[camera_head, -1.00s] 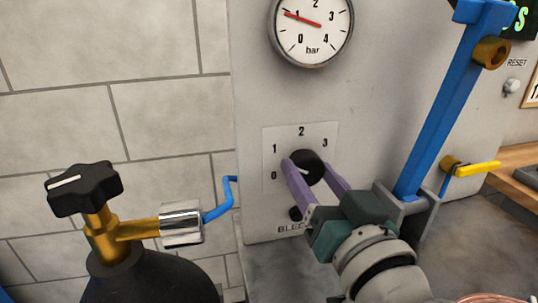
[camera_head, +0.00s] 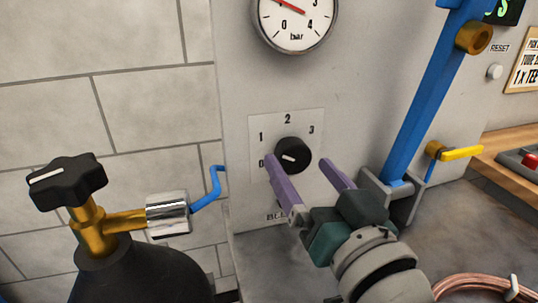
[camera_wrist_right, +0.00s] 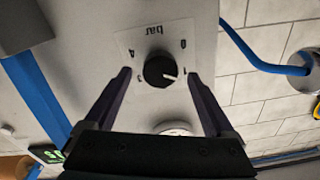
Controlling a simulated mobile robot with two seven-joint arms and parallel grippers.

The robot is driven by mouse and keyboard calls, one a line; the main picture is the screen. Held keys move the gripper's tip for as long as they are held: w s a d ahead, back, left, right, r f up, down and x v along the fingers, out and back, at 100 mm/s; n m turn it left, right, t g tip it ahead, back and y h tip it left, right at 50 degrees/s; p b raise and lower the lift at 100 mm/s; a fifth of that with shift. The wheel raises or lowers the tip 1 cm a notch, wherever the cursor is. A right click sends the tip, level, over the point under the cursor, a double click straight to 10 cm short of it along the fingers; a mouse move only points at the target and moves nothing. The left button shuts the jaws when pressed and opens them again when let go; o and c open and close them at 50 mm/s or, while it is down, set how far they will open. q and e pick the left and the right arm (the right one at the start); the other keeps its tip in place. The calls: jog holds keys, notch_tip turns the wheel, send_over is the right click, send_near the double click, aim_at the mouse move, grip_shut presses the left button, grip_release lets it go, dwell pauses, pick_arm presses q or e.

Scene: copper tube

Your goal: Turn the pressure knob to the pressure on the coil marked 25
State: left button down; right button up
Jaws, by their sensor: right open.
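My right gripper (camera_head: 296,161) is open in front of the knob, one purple finger to each side, with gaps between. In the right wrist view the knob (camera_wrist_right: 160,69) shows between the open fingertips (camera_wrist_right: 159,75). The pressure gauge (camera_head: 305,14) above is cut off at the top; its red needle shows. A copper coil (camera_head: 478,286) lies at the lower right; no 25 mark is readable. My left gripper is out of view.
A black bottle (camera_head: 145,275) with a brass valve and black handwheel (camera_head: 67,182) stands at left. A blue hose (camera_head: 208,190) runs from its fitting to the panel. A blue lever (camera_head: 433,95) and yellow handle (camera_head: 461,153) are to the right.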

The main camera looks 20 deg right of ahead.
jog(key=s, duration=0.8)
jog(key=shift+d+f, duration=0.15)
jog(key=shift+d, duration=0.1)
